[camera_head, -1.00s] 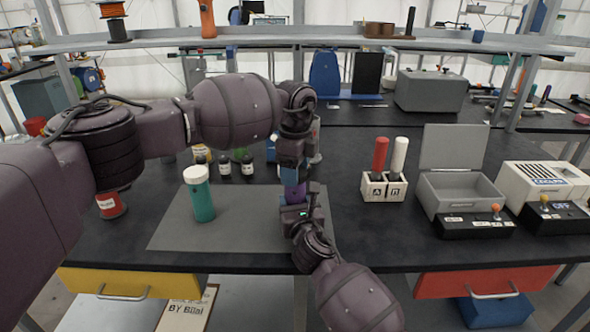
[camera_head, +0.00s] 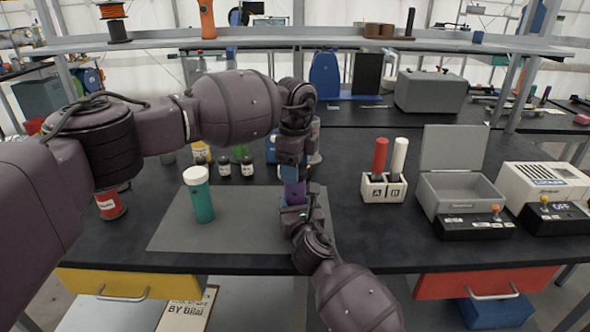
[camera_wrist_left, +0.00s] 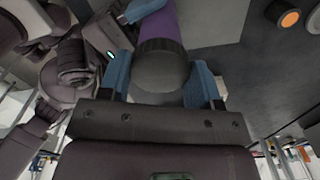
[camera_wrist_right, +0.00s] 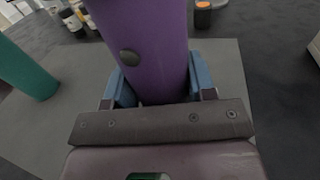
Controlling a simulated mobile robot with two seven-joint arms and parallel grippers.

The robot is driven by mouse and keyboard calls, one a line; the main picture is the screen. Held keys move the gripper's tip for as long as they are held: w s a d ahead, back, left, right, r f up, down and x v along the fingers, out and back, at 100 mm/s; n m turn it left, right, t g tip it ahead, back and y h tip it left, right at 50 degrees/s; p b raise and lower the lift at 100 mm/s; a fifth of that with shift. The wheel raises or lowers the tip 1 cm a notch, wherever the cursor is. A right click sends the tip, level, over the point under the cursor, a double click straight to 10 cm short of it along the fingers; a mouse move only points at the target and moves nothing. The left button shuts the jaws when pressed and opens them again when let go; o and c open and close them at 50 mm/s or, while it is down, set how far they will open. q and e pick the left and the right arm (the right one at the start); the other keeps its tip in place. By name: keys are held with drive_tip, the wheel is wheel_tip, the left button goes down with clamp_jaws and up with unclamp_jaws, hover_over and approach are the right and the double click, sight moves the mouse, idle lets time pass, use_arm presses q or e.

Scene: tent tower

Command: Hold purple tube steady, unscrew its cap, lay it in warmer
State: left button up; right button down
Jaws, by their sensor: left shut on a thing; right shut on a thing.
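The purple tube (camera_head: 296,193) stands roughly upright above the grey mat (camera_head: 240,236), between my two grippers. My right gripper (camera_head: 298,208) is shut on its lower body, and the right wrist view shows the purple wall (camera_wrist_right: 158,45) between the blue fingers. My left gripper (camera_head: 294,177) is above, shut on the dark ribbed cap (camera_wrist_left: 163,66). The cap still meets the tube's end in the left wrist view; I cannot tell how loose it is. An open grey box with raised lid, apparently the warmer (camera_head: 460,204), stands at right.
A teal tube with white cap (camera_head: 199,196) stands on the mat at left. A white box with a control panel (camera_head: 546,184) is at far right. Several small bottles (camera_head: 225,166) stand behind the mat.

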use_arm(q)
drive_tip(key=shift+r, duration=0.25)
drive_tip(key=shift+r, duration=0.35)
drive_tip(key=shift+r, duration=0.15)
drive_tip(key=shift+r, duration=1.95)
use_arm(e)
drive_tip(key=shift+c, duration=1.8)
unclamp_jaws()
